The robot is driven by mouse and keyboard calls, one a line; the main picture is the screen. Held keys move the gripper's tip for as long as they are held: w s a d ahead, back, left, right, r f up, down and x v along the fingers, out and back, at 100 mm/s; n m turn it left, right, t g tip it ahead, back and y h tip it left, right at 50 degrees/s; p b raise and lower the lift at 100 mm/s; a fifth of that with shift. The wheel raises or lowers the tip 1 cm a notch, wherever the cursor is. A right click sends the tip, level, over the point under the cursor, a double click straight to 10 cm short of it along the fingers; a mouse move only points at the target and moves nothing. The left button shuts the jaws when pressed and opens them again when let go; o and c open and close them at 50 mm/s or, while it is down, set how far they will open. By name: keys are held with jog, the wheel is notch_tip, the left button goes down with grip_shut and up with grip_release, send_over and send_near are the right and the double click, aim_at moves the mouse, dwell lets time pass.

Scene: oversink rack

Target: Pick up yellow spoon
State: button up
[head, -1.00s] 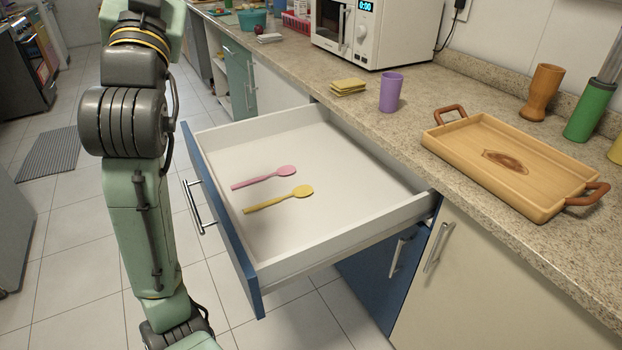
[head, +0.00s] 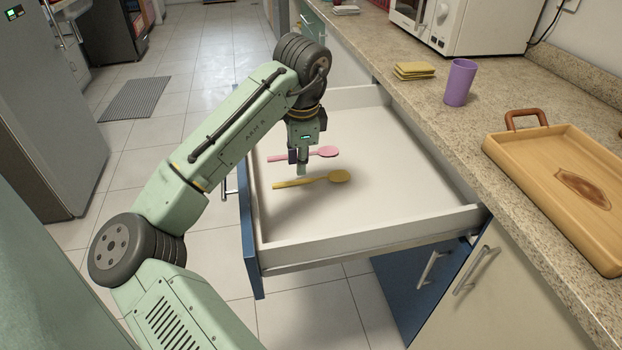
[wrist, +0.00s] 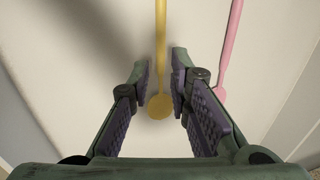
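The yellow spoon (head: 312,181) lies flat in the open drawer (head: 390,200), its bowl toward the right and its handle toward the drawer front. The pink spoon (head: 322,153) lies beside it, farther back. My gripper (head: 302,172) points down over the drawer, just above the yellow spoon. In the wrist view the yellow spoon (wrist: 160,60) runs between my open fingers (wrist: 163,85), its bowl between the pads. The pink spoon (wrist: 229,55) is outside the right finger. My fingers hold nothing; the exact height above the spoon is hard to tell.
The white drawer walls (head: 370,240) surround the spoons on all sides. A wooden tray (head: 560,180), a purple cup (head: 460,82) and yellow sponges (head: 414,71) stand on the counter to the right. The rest of the drawer floor is empty.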

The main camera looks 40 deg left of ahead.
aim_at(301, 180)
jog(key=f, duration=0.3)
jog(key=w+f+p, duration=0.1)
jog(key=f, duration=0.1)
jog(key=shift+a+f, duration=0.3)
jog(key=shift+c, duration=0.2)
grip_shut()
